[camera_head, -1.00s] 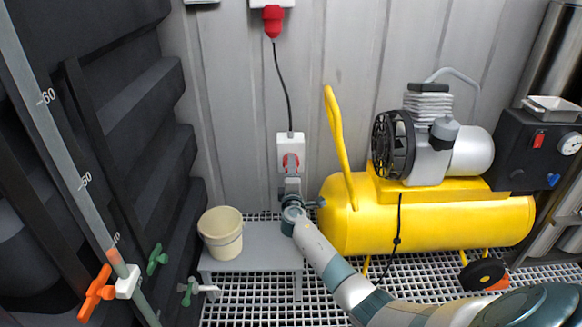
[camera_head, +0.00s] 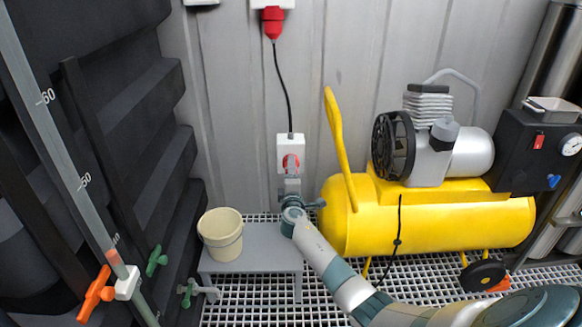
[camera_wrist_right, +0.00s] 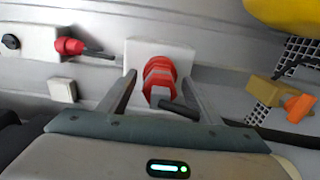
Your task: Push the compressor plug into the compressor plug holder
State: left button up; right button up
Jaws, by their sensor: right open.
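A red plug (camera_head: 291,162), which I take for the compressor plug, sits at a white wall box (camera_head: 284,141), which I take for its holder. My right gripper (camera_head: 292,184) is just below the box in the head view. In the wrist view its two fingers (camera_wrist_right: 160,98) are apart, one on each side of the plug, with gaps visible. My left gripper is not in view.
Another red plug (camera_head: 273,20) hangs above, its black cable running down to the white box. The yellow compressor (camera_head: 430,225) stands close at right. A beige bucket (camera_head: 220,240) is on a grey step (camera_head: 265,250). Black racks and a pipe with orange valve (camera_head: 97,294) fill the left.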

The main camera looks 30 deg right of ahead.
dwell(0.5)
jog(key=shift+c, duration=0.4)
jog(key=c, duration=1.3)
jog(key=shift+c, duration=0.2)
jog(key=shift+a, duration=0.1)
jog(key=shift+s, duration=0.15)
jog(key=shift+s+a, duration=0.25)
jog(key=shift+s, duration=0.1)
jog(key=shift+p+v, duration=1.05)
jog(key=shift+v, duration=1.3)
